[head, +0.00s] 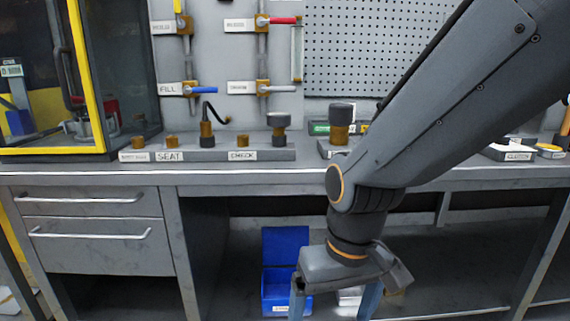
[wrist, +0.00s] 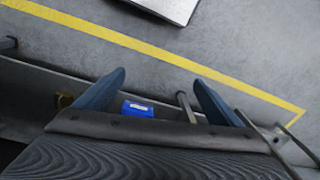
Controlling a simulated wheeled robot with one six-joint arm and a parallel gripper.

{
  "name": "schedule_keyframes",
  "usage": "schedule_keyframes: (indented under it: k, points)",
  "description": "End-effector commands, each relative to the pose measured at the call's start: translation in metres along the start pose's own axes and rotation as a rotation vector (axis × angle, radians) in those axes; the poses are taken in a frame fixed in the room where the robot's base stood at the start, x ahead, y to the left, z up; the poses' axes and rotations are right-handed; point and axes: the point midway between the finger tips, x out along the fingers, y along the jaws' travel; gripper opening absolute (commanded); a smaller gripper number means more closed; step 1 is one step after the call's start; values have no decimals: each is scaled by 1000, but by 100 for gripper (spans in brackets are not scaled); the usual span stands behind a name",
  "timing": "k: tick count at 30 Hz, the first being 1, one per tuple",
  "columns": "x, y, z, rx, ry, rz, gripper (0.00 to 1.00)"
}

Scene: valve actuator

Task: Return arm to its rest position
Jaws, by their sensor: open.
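My gripper (head: 334,300) hangs at the end of my arm, pointing down in front of the workbench (head: 240,176), below the level of its top. Its two blue fingers are spread apart with nothing between them in the head view. The wrist view also shows my gripper (wrist: 160,92) with its fingers apart, above the floor (wrist: 225,50). My arm slants from the upper right across the head view and hides part of the bench top and the pegboard.
A blue bin (head: 286,270) stands under the bench, behind my gripper. Valve parts stand on a grey rack (head: 205,154) on the bench, below wall pipes with a red handle (head: 283,20) and a blue handle (head: 203,90). A yellow-framed cabinet (head: 88,75) is at left. The floor has a yellow line (wrist: 150,50).

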Motion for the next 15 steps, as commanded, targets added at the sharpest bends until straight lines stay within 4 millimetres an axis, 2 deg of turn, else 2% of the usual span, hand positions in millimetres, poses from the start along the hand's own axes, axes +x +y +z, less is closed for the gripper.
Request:
schedule_keyframes:
  k: [1,15]
  points:
    - [-18,6,4,21,-3,6,89]
    - [-107,64,27,187,-24,52,89]
